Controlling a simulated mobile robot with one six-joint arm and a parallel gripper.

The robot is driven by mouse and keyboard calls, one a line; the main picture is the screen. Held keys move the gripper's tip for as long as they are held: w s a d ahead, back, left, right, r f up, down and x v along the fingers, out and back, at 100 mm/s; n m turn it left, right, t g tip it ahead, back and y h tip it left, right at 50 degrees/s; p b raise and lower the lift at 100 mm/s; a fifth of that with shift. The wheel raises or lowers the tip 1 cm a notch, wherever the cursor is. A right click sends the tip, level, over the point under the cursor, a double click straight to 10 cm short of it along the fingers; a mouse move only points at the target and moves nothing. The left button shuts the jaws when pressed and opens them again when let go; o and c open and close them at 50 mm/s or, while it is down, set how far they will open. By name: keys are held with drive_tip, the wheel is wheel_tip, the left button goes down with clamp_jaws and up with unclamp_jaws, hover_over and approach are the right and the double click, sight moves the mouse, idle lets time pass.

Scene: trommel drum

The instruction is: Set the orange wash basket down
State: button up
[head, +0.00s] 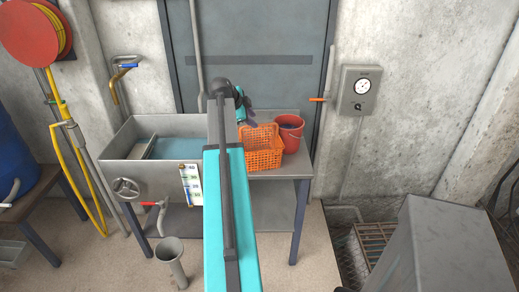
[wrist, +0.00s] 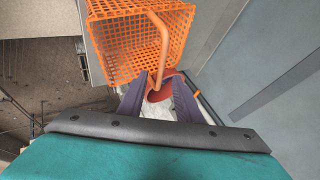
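The orange wash basket (head: 263,150) is a mesh basket at the right end of the steel sink bench (head: 268,172), close beside a red bucket (head: 290,132). It looks upright there; its underside contact is hidden. In the wrist view the basket (wrist: 130,45) fills the upper middle, with its curved orange handle (wrist: 164,55) reaching down between the purple fingers. My gripper (wrist: 160,82) has its fingers apart, with gaps seen on both sides of the handle. In the head view my gripper (head: 247,118) is at the basket's back left, partly behind my arm.
The sink basin (head: 130,138) lies left of the basket. The red bucket limits room on the right. A grey door (head: 260,75) stands behind the bench.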

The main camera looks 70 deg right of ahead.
drive_tip(key=shift+x, duration=1.45)
drive_tip(key=shift+p, duration=0.3)
drive_tip(key=shift+p+x, duration=1.1)
drive_tip(key=shift+x, duration=1.55)
drive_tip(key=shift+r, duration=0.1)
clamp_jaws()
